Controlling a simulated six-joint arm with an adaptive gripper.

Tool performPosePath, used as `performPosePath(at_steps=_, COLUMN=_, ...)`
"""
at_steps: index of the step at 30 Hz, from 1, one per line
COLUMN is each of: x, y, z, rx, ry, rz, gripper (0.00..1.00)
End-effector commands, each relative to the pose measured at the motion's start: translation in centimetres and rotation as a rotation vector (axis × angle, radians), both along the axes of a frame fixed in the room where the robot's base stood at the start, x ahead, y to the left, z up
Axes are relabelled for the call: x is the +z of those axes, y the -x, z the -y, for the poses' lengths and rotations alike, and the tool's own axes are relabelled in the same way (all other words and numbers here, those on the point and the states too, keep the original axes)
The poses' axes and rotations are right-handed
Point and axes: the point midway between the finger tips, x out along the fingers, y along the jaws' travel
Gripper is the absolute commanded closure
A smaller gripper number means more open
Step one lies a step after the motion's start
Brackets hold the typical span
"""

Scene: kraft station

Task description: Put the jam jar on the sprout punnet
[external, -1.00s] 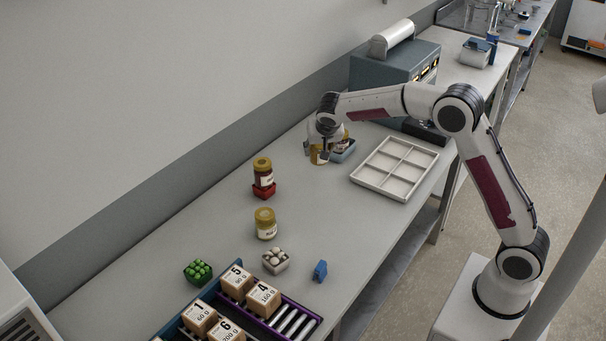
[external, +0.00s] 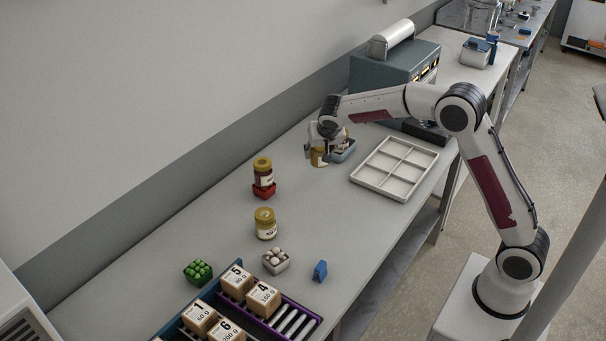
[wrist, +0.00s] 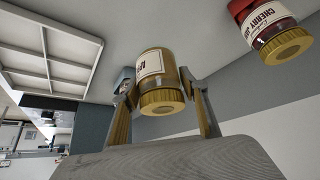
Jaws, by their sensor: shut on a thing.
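My gripper (wrist: 163,98) is shut on a jar with a gold lid and a white label (wrist: 157,75); the label's visible letters start with "AP". In the external view this jar (external: 318,157) is low at the far end of the bench, partly hidden by my fingers. I cannot tell whether it touches the bench. The sprout punnet (external: 198,272), heaped with green balls, stands at the near left, well away from my gripper. A red jar labelled cherry jam (wrist: 268,27) stands on a red punnet in the external view (external: 263,189).
A blue-grey punnet (external: 344,153) is right beside the held jar. Another gold-lidded jar (external: 266,224), a punnet of white balls (external: 275,261) and a blue object (external: 320,271) stand nearer. A divided tray (external: 379,188) lies right; numbered boxes (external: 237,281) stand in front.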

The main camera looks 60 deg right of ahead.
Motion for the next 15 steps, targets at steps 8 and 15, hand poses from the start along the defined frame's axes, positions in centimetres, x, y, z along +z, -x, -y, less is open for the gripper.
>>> performPosePath(at_steps=8, x=-0.8, y=2.0, z=-1.5, rx=0.093, ry=0.007, rz=-0.002, gripper=0.89)
performPosePath(at_steps=15, x=-1.5, y=4.6, z=-3.4, rx=0.189, ry=0.008, rz=-0.006, gripper=0.89)
